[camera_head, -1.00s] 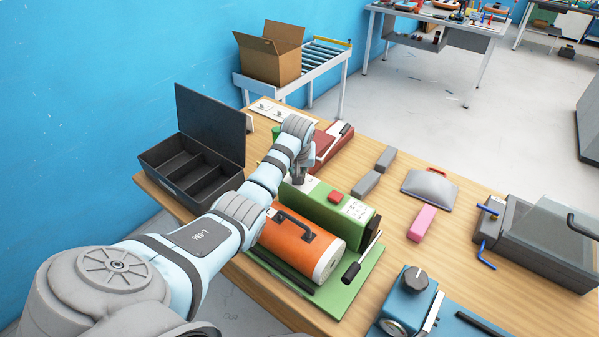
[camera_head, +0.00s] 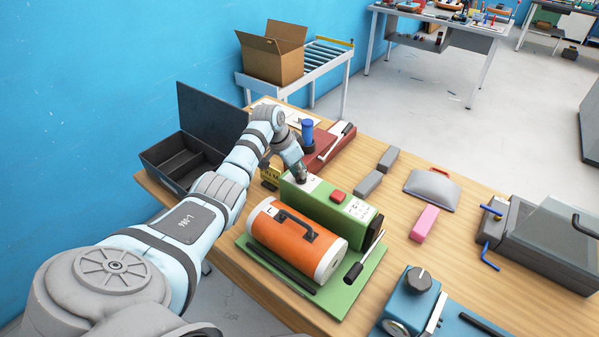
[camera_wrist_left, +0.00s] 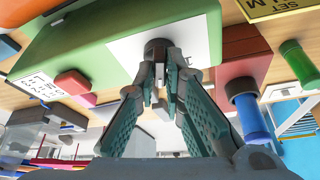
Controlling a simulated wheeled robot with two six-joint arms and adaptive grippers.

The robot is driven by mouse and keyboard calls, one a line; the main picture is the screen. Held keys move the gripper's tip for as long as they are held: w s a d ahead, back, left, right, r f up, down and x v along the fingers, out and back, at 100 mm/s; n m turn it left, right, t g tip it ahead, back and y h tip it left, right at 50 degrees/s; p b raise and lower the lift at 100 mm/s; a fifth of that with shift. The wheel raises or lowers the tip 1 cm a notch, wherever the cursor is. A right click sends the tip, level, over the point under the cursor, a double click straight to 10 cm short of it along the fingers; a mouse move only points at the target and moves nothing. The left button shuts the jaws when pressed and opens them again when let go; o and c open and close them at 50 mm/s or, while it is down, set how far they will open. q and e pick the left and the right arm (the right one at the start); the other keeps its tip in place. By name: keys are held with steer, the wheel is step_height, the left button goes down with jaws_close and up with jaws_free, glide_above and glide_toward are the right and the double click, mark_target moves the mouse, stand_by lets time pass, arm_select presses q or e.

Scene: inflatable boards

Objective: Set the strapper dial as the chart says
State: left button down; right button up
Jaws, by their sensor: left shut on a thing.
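The strapper is a long green box (camera_head: 318,203) with a red button (camera_head: 337,196) on top. A white plate (camera_wrist_left: 190,35) lies around its dark round dial (camera_wrist_left: 158,48), near the box's far left end. My left gripper (camera_head: 301,178) points down at this dial, and its fingers are shut on it in the left wrist view (camera_wrist_left: 157,80). The dial's setting is hidden by the fingers. A white printed label (camera_head: 356,209) is on the box. My right gripper is out of view.
An orange cylinder (camera_head: 290,240) with a black handle lies in front of the strapper on a green base (camera_head: 345,296). A red device (camera_head: 328,148) and a blue cylinder (camera_head: 307,130) stand close behind. A pink block (camera_head: 424,223) and grey blocks lie right.

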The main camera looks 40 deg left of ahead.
arm_select(q)
steer(key=m+b, duration=0.1)
steer(key=m+h+b, duration=0.1)
steer(key=m+b, duration=0.2)
steer(key=b, duration=0.1)
steer(key=shift+w+f+g, duration=0.1)
steer(key=shift+f+g, duration=0.15)
steer(key=shift+g, duration=0.15)
steer(key=shift+r+m+h+b, duration=0.15)
steer(key=shift+m+h+b, duration=0.25)
steer(key=shift+m+b, duration=0.35)
steer(key=c, duration=1.7)
jaws_free()
steer(key=v, duration=1.2)
steer(key=shift+w, duration=0.25)
